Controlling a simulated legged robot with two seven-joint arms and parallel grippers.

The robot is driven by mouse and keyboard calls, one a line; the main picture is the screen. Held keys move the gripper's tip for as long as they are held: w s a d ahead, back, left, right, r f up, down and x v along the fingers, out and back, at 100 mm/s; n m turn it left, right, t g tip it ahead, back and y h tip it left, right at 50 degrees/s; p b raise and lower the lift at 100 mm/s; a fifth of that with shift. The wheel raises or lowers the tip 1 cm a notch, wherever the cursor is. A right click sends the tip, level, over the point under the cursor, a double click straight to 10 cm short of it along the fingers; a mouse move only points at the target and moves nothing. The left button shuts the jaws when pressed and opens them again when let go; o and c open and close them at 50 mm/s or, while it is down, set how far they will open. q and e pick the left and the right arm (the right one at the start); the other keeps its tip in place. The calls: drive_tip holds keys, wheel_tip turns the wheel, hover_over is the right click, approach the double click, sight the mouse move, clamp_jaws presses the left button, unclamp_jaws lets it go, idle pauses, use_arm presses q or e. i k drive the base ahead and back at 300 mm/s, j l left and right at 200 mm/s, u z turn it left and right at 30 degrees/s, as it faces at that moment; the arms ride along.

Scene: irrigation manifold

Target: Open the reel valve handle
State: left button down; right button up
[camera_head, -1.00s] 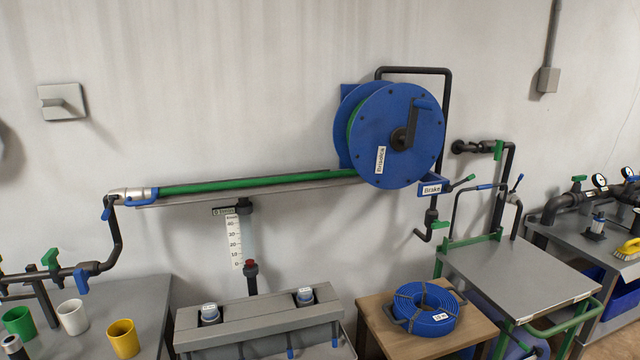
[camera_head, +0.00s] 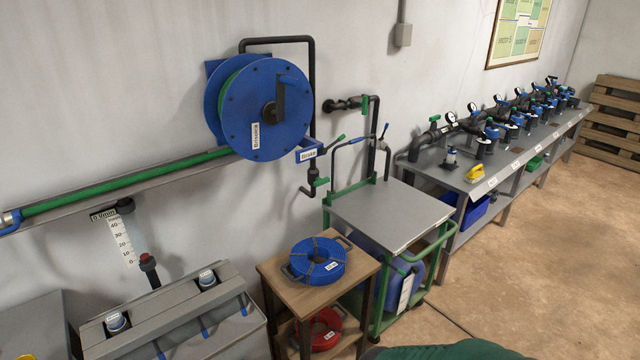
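The blue hose reel (camera_head: 262,110) is mounted on the wall, left of the picture's middle, with green hose (camera_head: 125,182) running left from it along a grey trough. A dark pipe runs down beside the reel's right side. A small valve with a green handle (camera_head: 321,182) sits low on this pipe, above a bent outlet. Another green valve handle (camera_head: 366,105) is on the wall pipe further right. I cannot tell from any label which one is the reel valve. Neither of my grippers is in view.
A blue "Brake" plate (camera_head: 308,153) with a green-tipped lever juts out near the low valve. A wooden stand (camera_head: 268,268) with coiled hoses and a grey-topped green cart (camera_head: 390,212) stand below. A long grey bench (camera_head: 500,170) lines the wall. The floor at right is clear.

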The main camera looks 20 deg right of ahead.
sight(319, 181)
drive_tip(key=i+l+u, duration=0.2)
drive_tip(key=i+l, duration=0.15)
drive_tip(key=l, duration=0.25)
drive_tip(key=i+l+u, duration=0.1)
drive_tip(key=l, duration=0.25)
drive_tip(key=i+l+u, duration=0.1)
drive_tip(key=i+l, duration=0.15)
drive_tip(key=i+l+u, duration=0.1)
drive_tip(key=l, duration=0.35)
drive_tip(key=i+l+u, duration=0.1)
drive_tip(key=l, duration=0.25)
drive_tip(key=i+l+u, duration=0.1)
drive_tip(key=l, duration=0.3)
drive_tip(key=i, duration=0.05)
